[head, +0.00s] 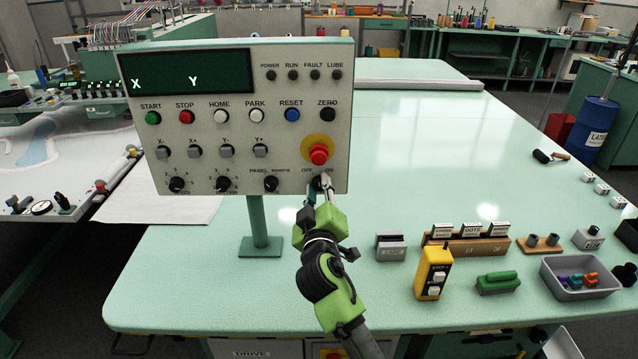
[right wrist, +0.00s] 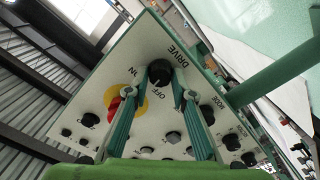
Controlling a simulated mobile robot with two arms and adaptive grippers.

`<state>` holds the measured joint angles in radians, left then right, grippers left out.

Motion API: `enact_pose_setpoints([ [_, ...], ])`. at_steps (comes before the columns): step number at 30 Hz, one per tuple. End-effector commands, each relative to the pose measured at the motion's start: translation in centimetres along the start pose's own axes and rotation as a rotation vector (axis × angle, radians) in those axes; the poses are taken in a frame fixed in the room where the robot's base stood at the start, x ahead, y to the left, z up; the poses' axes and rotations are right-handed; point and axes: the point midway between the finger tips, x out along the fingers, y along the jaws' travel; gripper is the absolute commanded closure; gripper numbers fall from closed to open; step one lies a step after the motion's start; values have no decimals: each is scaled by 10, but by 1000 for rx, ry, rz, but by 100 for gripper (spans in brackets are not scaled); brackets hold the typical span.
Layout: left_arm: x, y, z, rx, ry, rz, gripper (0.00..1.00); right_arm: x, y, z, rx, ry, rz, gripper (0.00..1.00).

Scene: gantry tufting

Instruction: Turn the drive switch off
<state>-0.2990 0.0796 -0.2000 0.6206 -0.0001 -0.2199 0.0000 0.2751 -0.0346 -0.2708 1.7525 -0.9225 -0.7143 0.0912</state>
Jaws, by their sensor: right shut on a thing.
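The drive switch (right wrist: 159,72) is a round black knob at the lower right corner of the control panel (head: 130,110). In the right wrist view the labels DRIVE, OFF and ON are around it. My right gripper (head: 318,193) is at the panel face, and its two green fingers are closed on either side of the knob. It also shows in the right wrist view (right wrist: 164,88). In the head view the fingers hide much of the knob. I cannot tell clearly which label the knob points to. My left gripper is not in view.
A red emergency stop button (head: 319,153) on a yellow disc sits just above the switch. The panel stands on a green post (head: 258,220) on the pale green table (head: 420,140). A yellow pendant (head: 433,272) and a grey tray (head: 580,293) are to the right.

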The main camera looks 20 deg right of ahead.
Motion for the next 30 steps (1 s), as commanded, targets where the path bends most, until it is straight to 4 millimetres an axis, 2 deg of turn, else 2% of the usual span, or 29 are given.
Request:
enact_pose_setpoints([
  [3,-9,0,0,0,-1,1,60,0,2,-2,-109,2,2,98],
  [15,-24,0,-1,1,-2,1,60,1,1,-2,-392,2,3,98],
  [30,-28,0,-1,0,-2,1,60,1,1,-2,-497,3,6,98],
])
